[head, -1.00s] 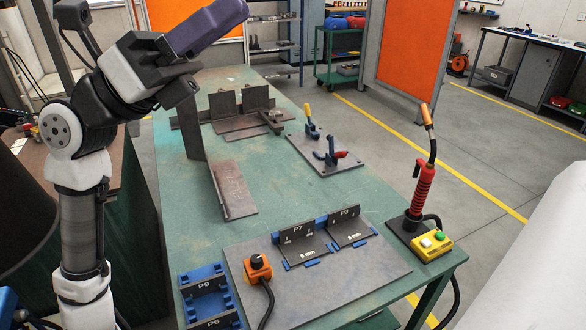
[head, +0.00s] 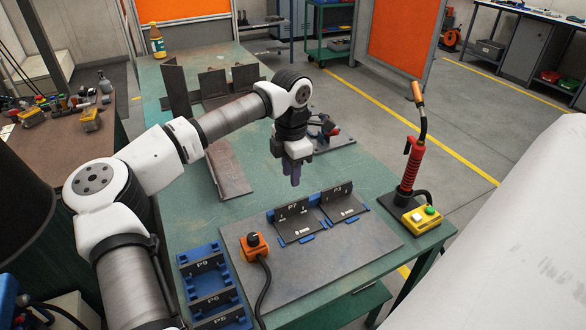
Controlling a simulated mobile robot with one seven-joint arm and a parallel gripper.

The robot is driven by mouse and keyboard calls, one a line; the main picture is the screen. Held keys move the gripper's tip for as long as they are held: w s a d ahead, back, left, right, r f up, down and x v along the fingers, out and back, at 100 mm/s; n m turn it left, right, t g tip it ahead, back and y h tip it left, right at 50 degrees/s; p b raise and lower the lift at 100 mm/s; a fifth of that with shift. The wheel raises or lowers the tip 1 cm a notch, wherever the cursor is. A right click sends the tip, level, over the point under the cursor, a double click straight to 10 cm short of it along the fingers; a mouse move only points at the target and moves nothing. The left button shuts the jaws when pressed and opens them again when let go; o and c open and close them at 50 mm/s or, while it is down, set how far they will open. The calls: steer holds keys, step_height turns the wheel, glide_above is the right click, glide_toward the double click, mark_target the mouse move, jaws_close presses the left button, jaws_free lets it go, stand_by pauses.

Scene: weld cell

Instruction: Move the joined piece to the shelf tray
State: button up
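Two dark angled metal pieces stand side by side in blue holders on the grey fixture plate (head: 350,262). The left one is marked P7 (head: 294,217) and the right one P3 (head: 341,200). They meet or nearly meet; I cannot tell whether they are joined. My gripper (head: 292,180) points down with purple fingers, above and behind the P7 piece, apart from it. Its fingers look close together, but their gap is not clear. No shelf tray can be made out for sure.
A blue rack (head: 189,257) with labelled dark plates stands left of the fixture plate. An orange knob box (head: 254,247) with a cable sits on the plate. A red torch (head: 411,165) stands upright at right beside a yellow button box (head: 423,218). A green lower shelf (head: 345,308) shows below the table.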

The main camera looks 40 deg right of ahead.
mark_target(292, 202)
steer(key=shift+f+b, duration=3)
steer(key=shift+f, duration=1.9)
jaws_close()
steer(key=shift+r, duration=0.1)
step_height(292, 202, up, 15)
steer(key=p, duration=0.9)
steer(key=shift+s, duration=0.1)
